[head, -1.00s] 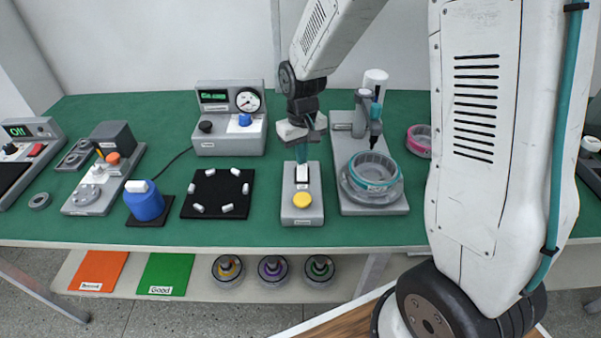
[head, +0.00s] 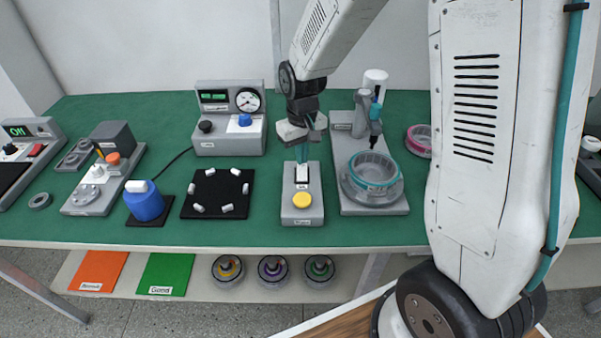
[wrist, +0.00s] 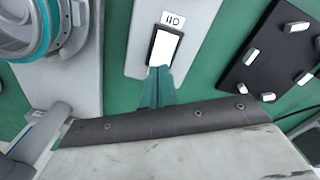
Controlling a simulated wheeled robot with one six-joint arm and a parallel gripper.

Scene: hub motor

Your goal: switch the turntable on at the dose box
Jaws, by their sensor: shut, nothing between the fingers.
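The dose box (head: 302,207) is a narrow grey box with a round yellow button (head: 302,200) at its front and a white rocker switch in a black frame behind it. The rocker switch (wrist: 165,48) shows in the wrist view beside a small label. My gripper (head: 304,160) is shut and empty, pointing down at the rocker. In the wrist view its teal fingertips (wrist: 160,72) are at the rocker's near edge; whether they press it I cannot tell. The turntable (head: 399,190) stands to the right, carrying a clear dish with a teal ring (head: 374,168).
A dispenser column (head: 375,85) rises behind the turntable. A black pad (head: 217,210) with several white pieces lies left of the dose box. A gauge box (head: 230,145) stands behind the pad. A pink-rimmed dish (head: 418,140) is at the right. Green table shows between them.

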